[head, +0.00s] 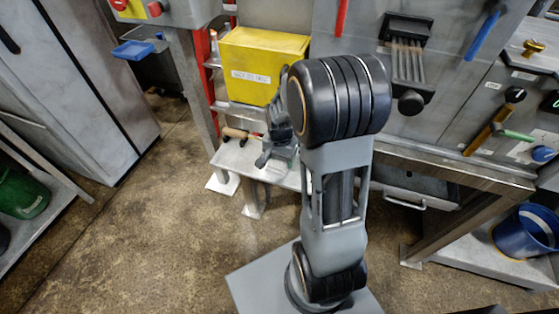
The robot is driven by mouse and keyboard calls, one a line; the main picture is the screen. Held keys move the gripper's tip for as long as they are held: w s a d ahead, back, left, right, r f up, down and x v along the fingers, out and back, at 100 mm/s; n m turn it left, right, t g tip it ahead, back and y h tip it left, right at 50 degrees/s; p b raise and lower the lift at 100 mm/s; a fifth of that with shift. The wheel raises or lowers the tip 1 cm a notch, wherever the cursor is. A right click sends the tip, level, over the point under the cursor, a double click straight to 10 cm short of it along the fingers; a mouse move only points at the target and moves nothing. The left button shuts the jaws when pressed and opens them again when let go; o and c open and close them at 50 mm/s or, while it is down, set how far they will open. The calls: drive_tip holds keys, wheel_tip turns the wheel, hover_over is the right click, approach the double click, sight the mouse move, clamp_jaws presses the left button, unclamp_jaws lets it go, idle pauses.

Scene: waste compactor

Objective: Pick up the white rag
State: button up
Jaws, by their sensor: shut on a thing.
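My gripper (266,158) points down over a low white bench (229,157), left of my dark arm joint. It is shut on a pale thing (284,154) at the bench top, which looks like the white rag. Most of that thing is hidden behind the fingers and my arm, so its shape and whether it still touches the bench cannot be told.
A yellow labelled box (262,66) stands just above and behind my gripper. A wooden-handled tool (237,134) lies on the bench close by. A panel with a black lever unit (406,55) is at right, and a blue bucket (527,231) stands lower right. Floor at left is clear.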

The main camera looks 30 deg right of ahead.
wheel_tip(320, 180, up, 10)
drive_tip(key=shift+r+p, duration=0.1)
drive_tip(key=shift+p, duration=0.9)
